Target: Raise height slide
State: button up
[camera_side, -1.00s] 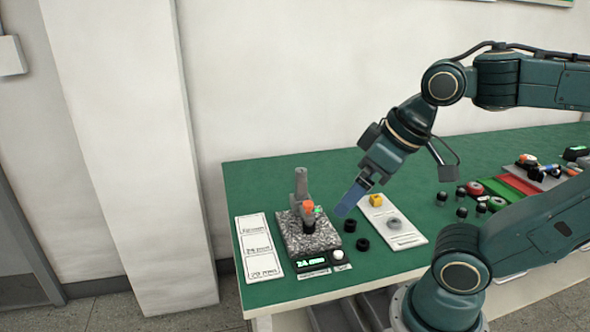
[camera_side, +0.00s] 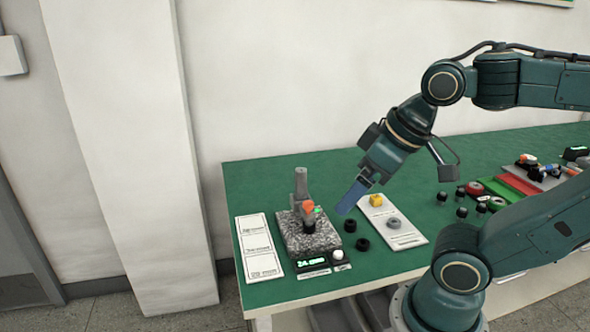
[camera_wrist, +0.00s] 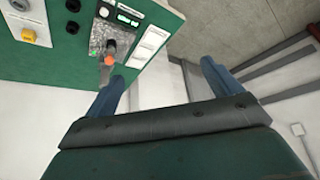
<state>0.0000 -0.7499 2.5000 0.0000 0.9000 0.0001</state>
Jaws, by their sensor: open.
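The height gauge stands on a speckled granite base (camera_side: 312,238) near the left end of the green table. Its grey column (camera_side: 300,183) is upright, with an orange-tipped slide (camera_side: 308,206) low on it. The lit green display (camera_side: 310,262) at the front is too small to read surely. In the wrist view the orange slide part (camera_wrist: 108,60) shows beyond the fingers. My gripper (camera_side: 352,196) is above the table, right of the gauge and apart from it. Its blue fingers (camera_wrist: 160,92) are spread wide with nothing between them.
A white tray (camera_side: 408,240) holds a yellow block (camera_side: 376,200) and a grey ring (camera_side: 394,223). More parts lie farther right. The table behind the gauge is clear.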

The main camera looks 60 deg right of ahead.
jog(key=shift+w+d+r, duration=0.1)
jog(key=shift+w, duration=0.1)
jog(key=c, duration=0.7)
jog(key=shift+w+d+r+m, duration=0.1)
jog(key=shift+w+m, duration=0.15)
jog(key=shift+m, duration=0.15)
jog(key=shift+c, duration=0.5)
jog(key=m+g, duration=0.6)
jog(key=m, duration=1.1)
send_over(308, 203)
notch_tip(308, 203, down, 8)
jog(key=shift+r, duration=0.15)
jog(key=shift+d, duration=0.1)
notch_tip(308, 203, down, 14)
jog(key=shift+r, duration=0.1)
